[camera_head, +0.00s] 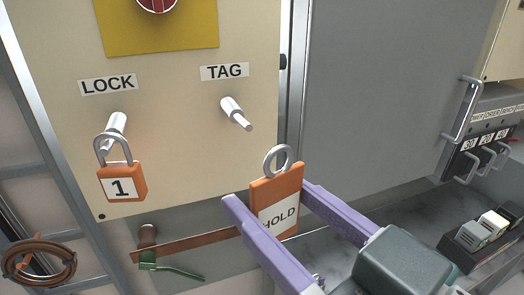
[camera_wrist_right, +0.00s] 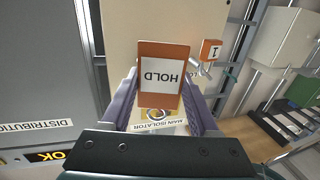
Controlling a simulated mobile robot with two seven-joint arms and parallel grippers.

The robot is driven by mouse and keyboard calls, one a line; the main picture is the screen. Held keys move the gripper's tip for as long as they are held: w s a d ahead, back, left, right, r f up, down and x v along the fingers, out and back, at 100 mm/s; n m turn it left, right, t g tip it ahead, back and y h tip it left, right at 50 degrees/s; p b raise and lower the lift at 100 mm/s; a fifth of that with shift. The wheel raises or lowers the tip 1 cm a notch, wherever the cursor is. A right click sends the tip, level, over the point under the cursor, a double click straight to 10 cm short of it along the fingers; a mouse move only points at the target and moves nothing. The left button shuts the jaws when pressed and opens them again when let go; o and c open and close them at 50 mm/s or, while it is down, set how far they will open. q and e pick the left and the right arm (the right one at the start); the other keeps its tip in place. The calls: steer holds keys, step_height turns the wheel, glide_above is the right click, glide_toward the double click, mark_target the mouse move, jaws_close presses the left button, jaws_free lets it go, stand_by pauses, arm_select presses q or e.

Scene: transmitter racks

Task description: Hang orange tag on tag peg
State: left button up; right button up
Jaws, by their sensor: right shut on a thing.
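The orange tag (camera_head: 277,203) has a white HOLD label and a grey ring at its top. My right gripper (camera_head: 268,192) is shut on it, with a purple finger on each side. The tag also shows between the fingers in the right wrist view (camera_wrist_right: 162,75). The tag peg (camera_head: 236,113) is a pale rod under the TAG label on the beige panel. The tag's ring is below and to the right of the peg tip in the head view and apart from it. My left gripper is not in view.
An orange padlock (camera_head: 122,182) marked 1 hangs on the LOCK peg (camera_head: 116,124), left of the tag peg. A copper bar (camera_head: 190,245) and a green lever (camera_head: 172,268) lie below the panel. A grey door (camera_head: 380,90) stands to the right.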

steer(key=shift+w+a+f+b, duration=0.15)
steer(key=shift+w+b, duration=0.25)
steer(key=shift+w, duration=0.15)
steer(key=w+a+b, duration=0.1)
steer(key=w, duration=0.1)
steer(key=w+b, duration=0.1)
steer(key=w, duration=0.2)
steer(key=w+a+b, duration=0.1)
steer(key=w, duration=0.2)
steer(key=shift+w+a+f+b, duration=0.1)
steer(key=shift+a+f+b, duration=0.2)
steer(key=shift+f+b, duration=0.1)
stand_by(0.6)
steer(key=o, duration=1.4)
